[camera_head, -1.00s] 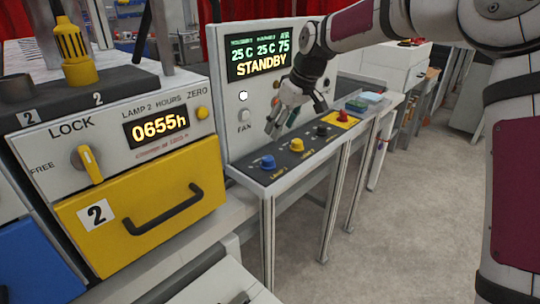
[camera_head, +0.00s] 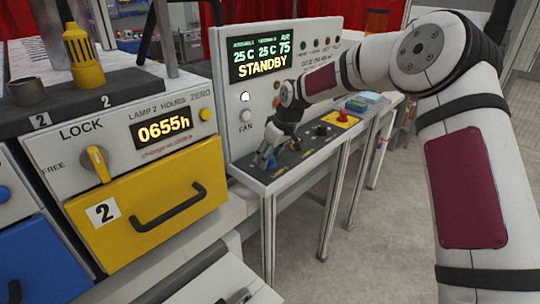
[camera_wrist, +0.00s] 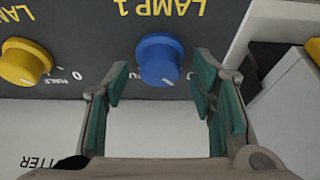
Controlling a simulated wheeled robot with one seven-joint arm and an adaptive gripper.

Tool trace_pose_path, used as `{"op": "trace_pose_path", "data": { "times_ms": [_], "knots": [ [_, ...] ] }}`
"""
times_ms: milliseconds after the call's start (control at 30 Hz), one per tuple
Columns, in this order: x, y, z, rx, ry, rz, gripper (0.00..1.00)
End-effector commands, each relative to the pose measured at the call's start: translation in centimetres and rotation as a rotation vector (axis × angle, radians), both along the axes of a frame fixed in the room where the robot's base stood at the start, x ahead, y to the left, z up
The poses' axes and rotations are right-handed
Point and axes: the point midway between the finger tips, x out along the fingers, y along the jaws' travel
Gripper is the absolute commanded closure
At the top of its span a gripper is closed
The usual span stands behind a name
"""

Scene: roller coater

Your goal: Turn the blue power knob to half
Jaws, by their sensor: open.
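The blue power knob (camera_wrist: 158,59) labelled LAMP 1 shows in the wrist view, upside down, on the dark panel (camera_wrist: 90,35). Its white pointer mark is on the side nearest my fingers. My gripper (camera_wrist: 160,100) is open, with green-padded fingers to the left and right, near the knob's edge. I cannot tell whether they touch it. In the head view my gripper (camera_head: 266,158) is low over the near end of the console, and the blue knob (camera_head: 271,164) is mostly hidden by the fingers.
A yellow lamp knob (camera_wrist: 25,61) sits to the left in the wrist view. In the head view a black knob (camera_head: 322,129) and a red button on a yellow base (camera_head: 343,117) lie farther along the console. The STANDBY display (camera_head: 260,60) stands behind. A yellow drawer (camera_head: 150,190) is at left.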

Motion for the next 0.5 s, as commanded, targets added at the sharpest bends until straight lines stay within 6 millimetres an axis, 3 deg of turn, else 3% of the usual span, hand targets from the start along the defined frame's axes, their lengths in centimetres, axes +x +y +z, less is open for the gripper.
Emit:
{"op": "trace_pose_path", "data": {
  "times_ms": [167,367,400,500],
  "knots": [
    [0.01,-0.01,0.00,0.000,0.000,0.000,0.49],
    [0.00,-0.02,0.01,0.000,0.000,0.000,0.92],
    [0.00,-0.02,0.01,0.000,0.000,0.000,0.96],
    [0.00,-0.02,0.01,0.000,0.000,-0.001,0.96]
  ]
}}
